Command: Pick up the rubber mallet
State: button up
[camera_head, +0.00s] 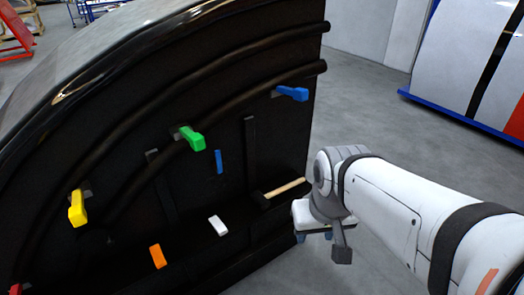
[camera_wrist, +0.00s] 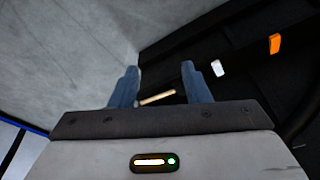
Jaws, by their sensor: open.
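The rubber mallet has a pale wooden handle (camera_head: 285,188) and a dark head that is hard to make out against the black surface. It lies on a low ledge of the black nosecone (camera_head: 225,70), with the handle towards my arm. In the wrist view the wooden handle (camera_wrist: 158,97) shows beyond and between my two blue fingers. My gripper (camera_wrist: 158,72) is open and empty, apart from the mallet. In the head view my arm's wrist hides most of the gripper, to the right of the handle.
On the nosecone are a green handle (camera_head: 192,138), a blue handle (camera_head: 292,93), a yellow handle (camera_head: 77,208), a small blue piece (camera_head: 218,161), a white block (camera_head: 218,226) and an orange block (camera_head: 157,256). Grey floor (camera_head: 365,90) is clear behind my arm. A white panel (camera_head: 455,55) stands at the upper right.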

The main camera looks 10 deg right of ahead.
aim_at(262, 201)
jog(key=z, duration=2.05)
jog(key=k, duration=0.95)
jog(key=u, duration=1.2)
jog(key=i, duration=1.2)
jog(key=u, duration=0.05)
